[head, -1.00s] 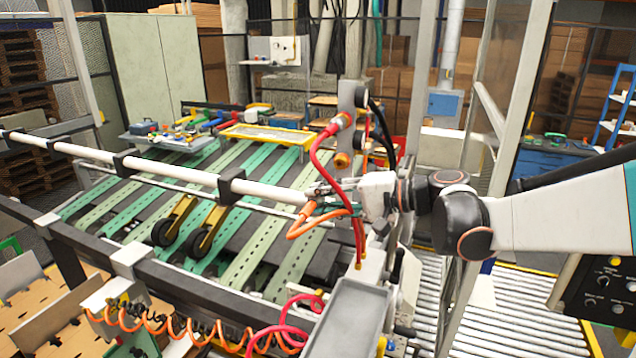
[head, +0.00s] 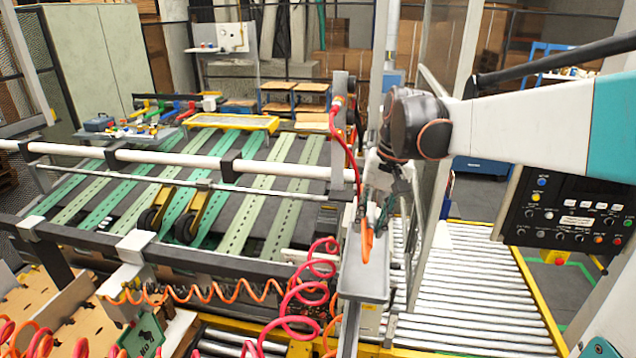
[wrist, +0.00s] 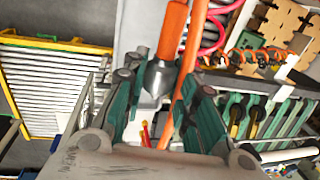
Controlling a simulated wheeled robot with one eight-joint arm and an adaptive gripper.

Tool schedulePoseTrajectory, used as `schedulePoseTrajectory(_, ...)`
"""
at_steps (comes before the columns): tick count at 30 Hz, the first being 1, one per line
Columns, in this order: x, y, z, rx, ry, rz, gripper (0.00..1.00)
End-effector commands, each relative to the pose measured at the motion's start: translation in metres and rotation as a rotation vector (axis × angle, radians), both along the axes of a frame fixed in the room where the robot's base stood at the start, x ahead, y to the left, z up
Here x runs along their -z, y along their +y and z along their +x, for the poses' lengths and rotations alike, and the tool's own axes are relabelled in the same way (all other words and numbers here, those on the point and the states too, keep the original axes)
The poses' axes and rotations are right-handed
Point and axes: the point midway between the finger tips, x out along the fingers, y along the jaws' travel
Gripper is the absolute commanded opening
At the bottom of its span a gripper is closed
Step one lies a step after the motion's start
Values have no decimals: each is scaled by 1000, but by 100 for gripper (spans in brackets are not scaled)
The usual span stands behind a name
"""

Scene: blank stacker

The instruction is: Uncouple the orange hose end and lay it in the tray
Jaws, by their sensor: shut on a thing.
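My gripper (head: 374,210) points down over the far part of the grey tray (head: 363,287). It is shut on the orange hose end (head: 366,240), which hangs low at the tray. I cannot tell whether it touches the tray floor. In the wrist view the hose end's grey metal tip (wrist: 158,78) sits between the green-sided fingers of my gripper (wrist: 162,92). Its orange hose runs up out of the picture, with another orange strand beside the right finger. The tray (wrist: 133,38) shows pale grey behind them.
A red hose (head: 347,150) hangs from a post beyond the tray. Red coils (head: 306,292) and an orange coil (head: 200,293) lie left of the tray.

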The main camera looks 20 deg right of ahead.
Motion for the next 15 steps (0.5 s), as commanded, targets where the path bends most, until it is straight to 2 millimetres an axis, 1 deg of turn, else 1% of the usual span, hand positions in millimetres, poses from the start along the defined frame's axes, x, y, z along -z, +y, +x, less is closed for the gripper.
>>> schedulePoseTrajectory(15,31,0,0,-1,0,0,0)
